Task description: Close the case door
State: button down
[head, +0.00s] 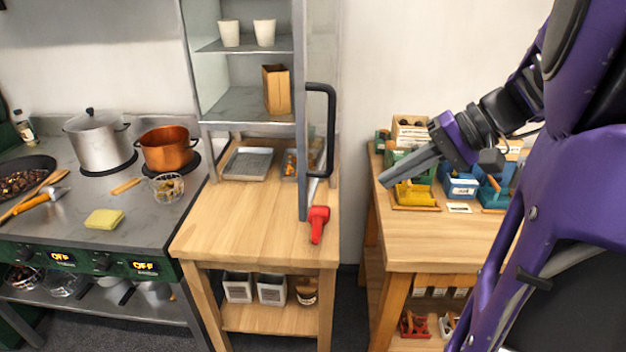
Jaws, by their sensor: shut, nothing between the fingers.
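The case (190,70) is a grey metal cabinet with shelves, standing on the wooden table. Its front is uncovered. The case door (301,150) stands open, swung out towards me at the case's right side, and shows nearly edge-on as a narrow grey frame. Its black bar handle (332,130) sticks out to the right. My gripper (386,180) is shut and empty, right of the door and handle and apart from them. It appears in front of the right-hand table's left end.
Two white cups (264,32) and a brown paper bag (277,90) stand in the case. A metal tray (248,163) and a red-handled tool (319,222) lie on the wooden table (240,225). The right table (430,240) holds several coloured boxes. Stove pots stand left.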

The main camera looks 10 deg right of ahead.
jog(key=a+r+b+x, duration=0.1)
jog(key=x, duration=1.1)
jog(key=shift+w+a+r+b, duration=0.2)
jog(key=shift+w+a+b, duration=0.2)
jog(key=shift+w+a, duration=0.1)
jog(key=shift+w, duration=0.1)
